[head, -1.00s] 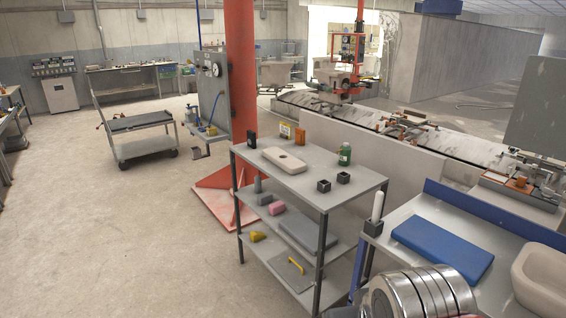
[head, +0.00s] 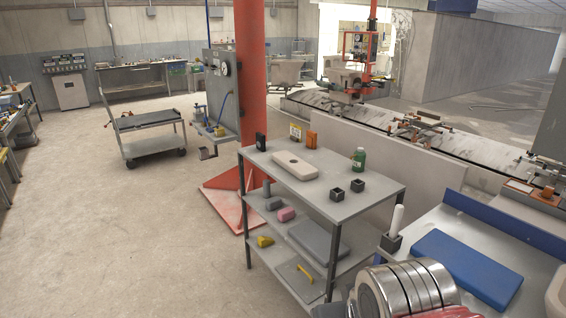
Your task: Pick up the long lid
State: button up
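A long, pale cream slab with rounded ends and a small dark oval mark or opening (head: 295,165) lies flat on the top shelf of a grey shelf cart (head: 340,207); it looks like the long lid. Nothing touches it from above. A shiny ringed metal part of my arm shows at the bottom right, well in front of the cart. My gripper's fingers are not in view.
Beside the slab stand a green bottle (head: 359,159), two small dark square cups (head: 337,194), and black and orange blocks. A red column (head: 251,90) rises behind the cart. A blue slab (head: 466,268) lies on the right bench.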

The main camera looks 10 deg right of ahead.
aim_at(302, 171)
jog(key=u, duration=0.3)
jog(key=i, duration=0.75)
jog(key=u, duration=0.4)
jog(key=i, duration=1.45)
jog(key=z, duration=0.65)
jog(key=i, duration=0.95)
jog(key=z, duration=0.45)
